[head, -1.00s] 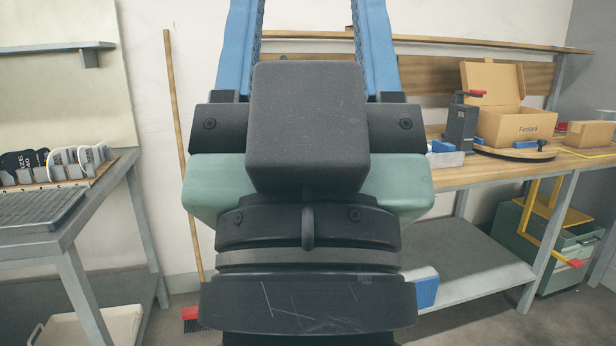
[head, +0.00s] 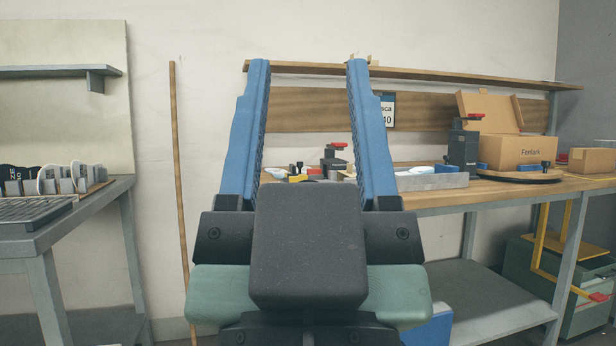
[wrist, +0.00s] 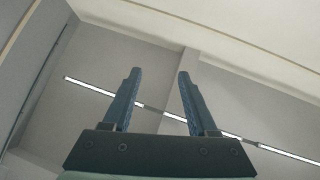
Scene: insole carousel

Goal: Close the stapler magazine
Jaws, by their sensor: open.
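I cannot single out the stapler or its magazine for certain. A dark upright device with a red top (head: 462,148) stands on the right workbench, left of the open carton. A smaller red-and-dark item (head: 336,158) shows farther left on that bench, between my fingers in the picture and partly hidden. My gripper (head: 308,66) is open and empty, its two blue fingers pointing up and wide apart, in front of the workbench. In the wrist view my gripper (wrist: 158,72) has only ceiling and strip lights beyond its fingers.
The wooden workbench (head: 490,192) carries a grey tray (head: 432,181), a dark round turntable (head: 519,178) and an open carton (head: 514,152). A grey table (head: 75,215) with insoles in a rack stands left. A broom handle (head: 176,190) leans against the wall between.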

